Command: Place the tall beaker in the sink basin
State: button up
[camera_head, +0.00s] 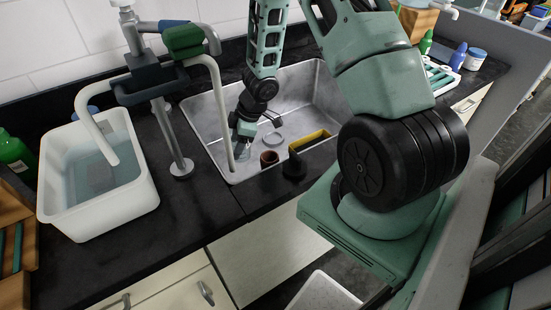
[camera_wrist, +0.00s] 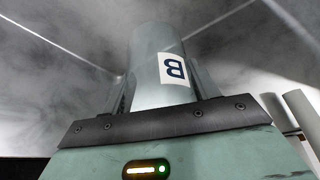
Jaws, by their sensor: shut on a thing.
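The beaker (camera_wrist: 160,60) fills the middle of the wrist view, clear grey with a white label marked "B". My gripper (camera_wrist: 163,95) is shut on it, one finger at each side. In the head view my gripper (camera_head: 245,131) points down inside the left part of the metal sink basin (camera_head: 322,85). The beaker (camera_head: 243,153) shows there only as a small glassy shape below the fingers. Whether its base touches the basin floor I cannot tell.
A brown cup (camera_head: 269,159) and a round metal piece (camera_head: 275,138) are close right of my gripper. A yellow and black object (camera_head: 309,142) lies at the sink's front edge. A white tub of water (camera_head: 140,190) stands left. A pale curved pipe (camera_head: 222,105) hangs beside my gripper.

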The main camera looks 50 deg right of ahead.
notch_tip(320, 180, down, 10)
jog(key=b, duration=0.4)
jog(key=shift+b, duration=0.35)
jog(key=shift+f, duration=0.1)
jog(key=o, duration=1.1)
jog(key=shift+c, duration=0.2)
jog(key=p+v, duration=0.5)
jog(key=v, duration=0.7)
